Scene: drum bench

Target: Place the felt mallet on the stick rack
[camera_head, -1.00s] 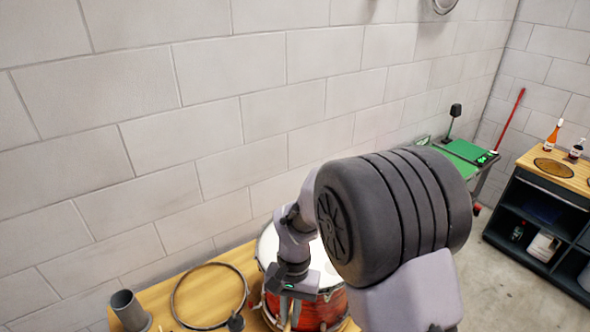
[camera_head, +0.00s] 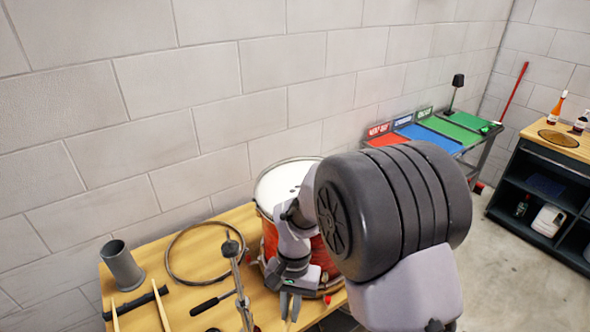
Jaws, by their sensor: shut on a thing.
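My gripper (camera_head: 290,305) is in the lower middle, fingers pointing down, in front of the red drum (camera_head: 269,237). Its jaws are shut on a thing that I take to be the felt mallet. The mallet is too hidden and small to make out, so I cannot tell its tilt or whether it touches the bench. A dark bar (camera_head: 137,304) with pale wooden sticks (camera_head: 161,307) by it lies at the lower left, and it looks like the stick rack. It is well to the left of my gripper.
The wooden bench (camera_head: 200,258) also bears a grey cup (camera_head: 122,264), a hoop (camera_head: 172,262), a metal rod with a dark round tip (camera_head: 231,248) and a black-handled tool (camera_head: 205,306). Coloured mats lie on a side table (camera_head: 488,145). A shelf unit (camera_head: 545,190) stands at right.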

